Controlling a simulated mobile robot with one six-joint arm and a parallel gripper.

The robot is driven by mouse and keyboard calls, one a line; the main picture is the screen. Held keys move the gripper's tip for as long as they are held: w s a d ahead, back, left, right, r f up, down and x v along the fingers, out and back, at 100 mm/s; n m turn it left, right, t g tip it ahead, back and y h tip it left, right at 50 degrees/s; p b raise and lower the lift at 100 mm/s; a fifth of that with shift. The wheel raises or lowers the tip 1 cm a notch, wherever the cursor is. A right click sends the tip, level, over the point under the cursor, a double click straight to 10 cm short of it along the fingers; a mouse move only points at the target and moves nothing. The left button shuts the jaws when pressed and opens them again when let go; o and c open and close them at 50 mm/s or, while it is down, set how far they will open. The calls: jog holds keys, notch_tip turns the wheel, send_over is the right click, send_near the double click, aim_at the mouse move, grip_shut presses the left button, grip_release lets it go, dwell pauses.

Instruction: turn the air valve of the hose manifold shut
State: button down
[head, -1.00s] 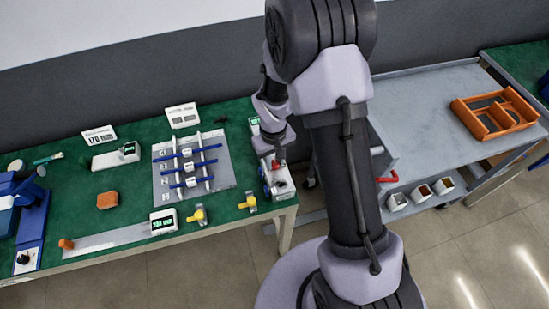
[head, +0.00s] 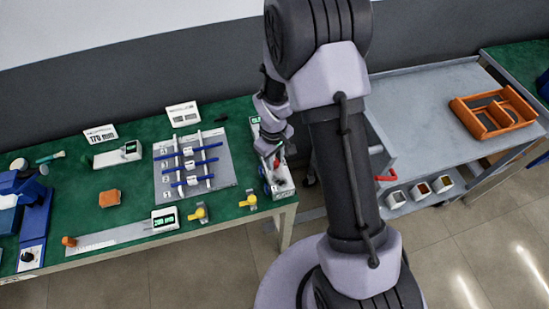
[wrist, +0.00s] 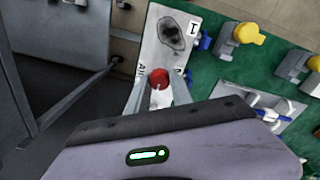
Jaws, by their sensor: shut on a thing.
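The hose manifold is a white panel (wrist: 165,45) marked "AIR" and "1", with a dark oval patch near its far end. In the head view the manifold (head: 282,184) sits at the right end of the green bench, partly hidden by my wrist. Its air valve has a round red knob (wrist: 158,77). My gripper (wrist: 159,86) has one finger on each side of the red knob and is shut on it. My gripper (head: 276,158) is small and partly hidden in the head view. The valve's exact angle cannot be told.
Yellow-handled valves (head: 198,213) stand along the bench's front edge, left of the manifold. A grey board with blue bars (head: 190,165) lies further left. A grey cart (head: 425,95) with an orange tray (head: 495,113) stands right, beyond a gap.

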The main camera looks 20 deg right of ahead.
jog(key=c, duration=1.1)
grip_release()
jog(key=shift+r, duration=0.1)
notch_tip(320, 180, up, 17)
jog(key=p, duration=0.5)
jog(key=shift+s+a+r, duration=0.1)
jog(key=shift+a, duration=0.05)
jog(key=s+a+r+m+t+b, duration=0.1)
jog(key=s+r+m+t+b, duration=0.1)
jog(key=s, duration=0.4)
jog(key=s+a+r+m+t+y+b, duration=0.1)
jog(key=s+r+m+t+b, duration=0.1)
jog(key=s+r+m+b, duration=0.2)
jog(key=s+a+r+m+t+y+b, duration=0.1)
jog(key=s+r+m+b, duration=0.2)
jog(key=s, duration=0.6)
jog(key=shift+a+r+m+t, duration=0.2)
jog(key=shift+r+m+t, duration=0.25)
jog(key=shift+r, duration=0.3)
